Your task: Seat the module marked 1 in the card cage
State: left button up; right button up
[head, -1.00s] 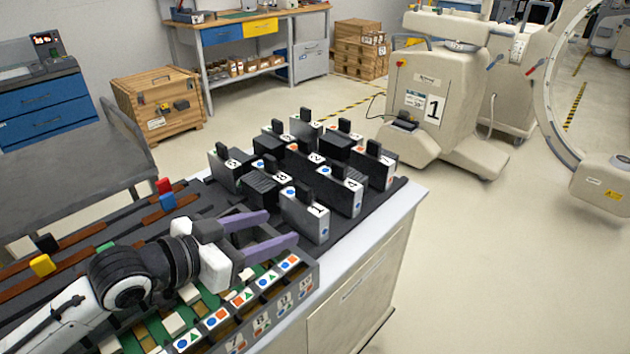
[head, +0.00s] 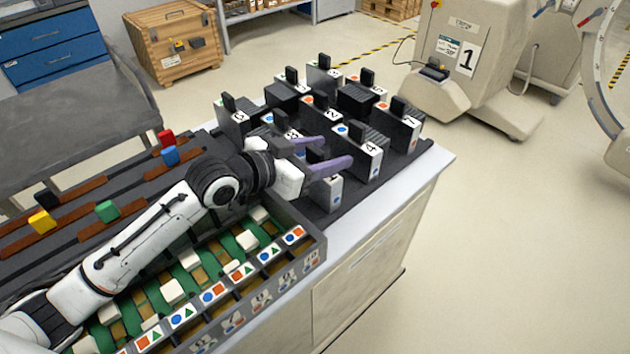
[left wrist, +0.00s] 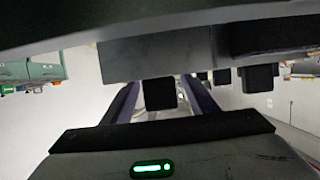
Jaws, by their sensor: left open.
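The module marked 1 (head: 327,192) stands upright in the near row of the black rack, pale front face showing and its upper part hidden by my left gripper. My left gripper (head: 336,152) is open, its purple fingers level with the module's top. In the left wrist view, a dark handle (left wrist: 160,94) shows between the two fingers, with gaps at the sides; I cannot tell whether they touch it. The card cage (head: 314,250) lies at the lower left, with green boards, pale blocks and a label strip of coloured shapes. My right gripper is not in view.
Other modules stand close by, including the module marked 4 (head: 362,157) and the module marked 7 (head: 403,129). Coloured blocks, such as a yellow block (head: 42,222), sit on brown strips at the left. Open floor lies right of the cart.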

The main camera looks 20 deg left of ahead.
pick_arm(q)
jog(key=shift+w+d+f, duration=0.2)
jog(key=shift+w+d, duration=0.1)
jog(key=shift+w, duration=0.2)
grip_shut()
jog(key=shift+r, duration=0.1)
